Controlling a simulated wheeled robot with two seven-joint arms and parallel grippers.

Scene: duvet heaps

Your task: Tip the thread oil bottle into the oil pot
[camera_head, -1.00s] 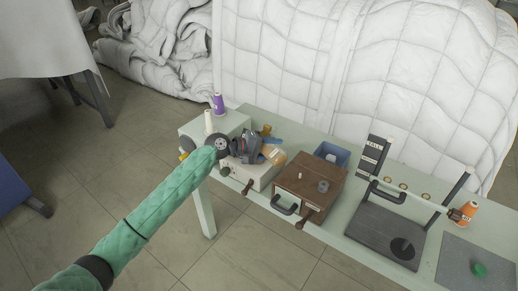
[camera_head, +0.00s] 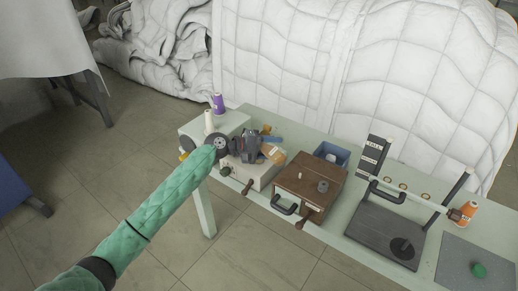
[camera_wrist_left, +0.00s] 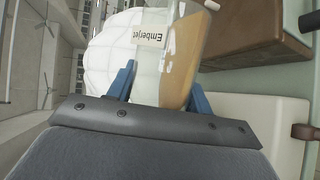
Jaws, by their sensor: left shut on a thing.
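My left gripper (camera_head: 268,145) is shut on a clear bottle (camera_head: 279,157), above the cream box at the left part of the bench. In the left wrist view the bottle (camera_wrist_left: 150,75) stands between two blue fingers (camera_wrist_left: 160,85). Its white label reads "Emberjet". Amber oil (camera_wrist_left: 182,62) lies along one side of it, so the bottle is strongly tilted. A small grey round cup (camera_head: 323,186) sits on the brown wooden box; I cannot tell for sure that it is the oil pot. The bottle is left of this cup and apart from it. My right gripper is out of view.
The brown box (camera_head: 300,186) and cream box (camera_head: 247,171) have crank handles at the front. A blue bin (camera_head: 331,152) stands behind. Purple (camera_head: 218,104) and white (camera_head: 209,121) thread cones stand left.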

